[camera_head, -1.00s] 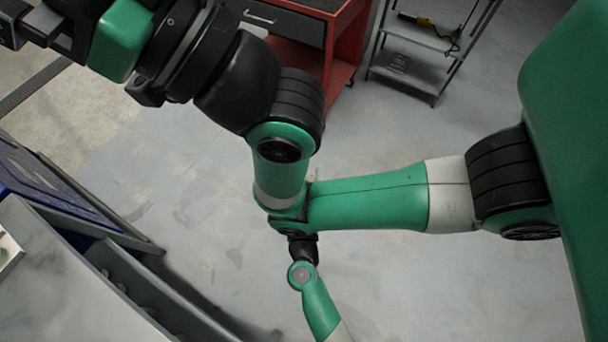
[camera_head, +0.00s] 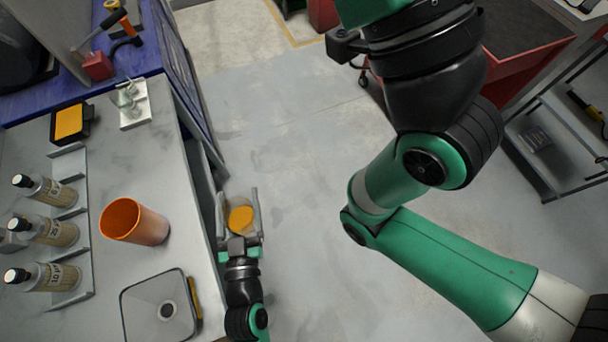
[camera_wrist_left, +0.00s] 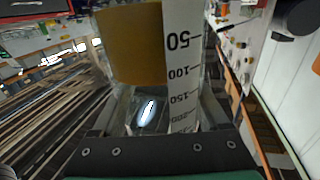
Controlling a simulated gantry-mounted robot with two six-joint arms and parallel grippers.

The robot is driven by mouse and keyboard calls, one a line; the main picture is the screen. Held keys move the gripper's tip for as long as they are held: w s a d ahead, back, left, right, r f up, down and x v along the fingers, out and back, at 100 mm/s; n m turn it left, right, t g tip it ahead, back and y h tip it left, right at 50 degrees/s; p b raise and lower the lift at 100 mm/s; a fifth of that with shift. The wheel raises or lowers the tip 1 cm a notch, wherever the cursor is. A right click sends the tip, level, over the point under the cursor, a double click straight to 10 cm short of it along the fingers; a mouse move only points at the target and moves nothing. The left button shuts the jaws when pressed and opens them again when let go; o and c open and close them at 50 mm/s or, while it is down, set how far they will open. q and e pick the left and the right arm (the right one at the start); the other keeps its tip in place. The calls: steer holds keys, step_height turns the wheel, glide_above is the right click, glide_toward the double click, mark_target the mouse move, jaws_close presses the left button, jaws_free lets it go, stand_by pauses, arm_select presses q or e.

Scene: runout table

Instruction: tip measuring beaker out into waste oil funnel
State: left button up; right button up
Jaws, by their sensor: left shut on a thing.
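My left gripper (camera_head: 239,222) is shut on the clear measuring beaker (camera_head: 250,204), just off the right edge of the bench. Amber oil shows inside the beaker. In the left wrist view the beaker (camera_wrist_left: 148,115) fills the middle, with a white scale strip and amber oil at its 50 end. A square grey tray with a round hole, seemingly the waste oil funnel (camera_head: 145,317), is on the bench, below and left of the gripper in the head view. The beaker is apart from it. My right gripper is out of view.
An orange cup (camera_head: 150,228) stands on the bench (camera_head: 105,178) above the funnel. Several labelled bottles (camera_head: 52,233) stand in a rack at the left. A small pale fixture (camera_head: 133,107) and a black-and-yellow box (camera_head: 70,122) sit farther back. Open floor lies to the right.

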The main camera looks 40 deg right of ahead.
arm_select(q)
steer(key=a+r+m+t+y, duration=0.2)
steer(key=a+m, duration=0.1)
steer(key=a, duration=0.7)
steer(key=s+a+r+m+t+y+p, duration=0.1)
steer(key=a+r+m+t+y, duration=0.1)
steer(key=a, duration=0.8)
steer(key=s+a+r+m+t+y+p, duration=0.1)
steer(key=a+r+m+t+y, duration=0.1)
steer(key=a, duration=0.8)
step_height(320, 180, up, 2)
steer(key=shift+s+a+r+m+t+y, duration=0.2)
steer(key=shift+m+t+y, duration=0.2)
steer(key=shift+m+t, duration=0.55)
stand_by(1.6)
